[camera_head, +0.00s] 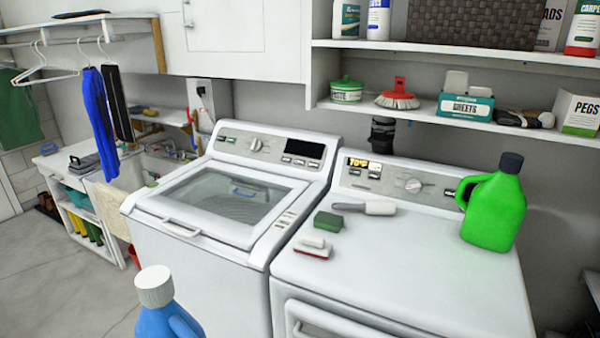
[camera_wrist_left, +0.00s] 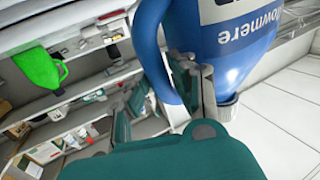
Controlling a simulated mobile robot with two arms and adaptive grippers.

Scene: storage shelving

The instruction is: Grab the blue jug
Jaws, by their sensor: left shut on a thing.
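The blue jug (camera_head: 170,320) with a ribbed white cap is at the bottom edge of the head view, left of centre, in front of the washer; its lower part is cut off. In the left wrist view the jug (camera_wrist_left: 235,50) fills the top, its lettering upside down and its cap toward the bottom. My left gripper (camera_wrist_left: 165,85) is shut on the jug's handle, which passes between the grey fingers. The handle partly hides the fingers' contact. The left gripper is not visible in the head view. My right gripper is in neither view.
A washer (camera_head: 225,190) and a dryer (camera_head: 410,255) stand behind the jug. A green jug (camera_head: 495,205), a green sponge (camera_head: 328,222) and brushes lie or stand on the dryer. Shelves with boxes hang above. Open floor (camera_head: 60,285) is at the left.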

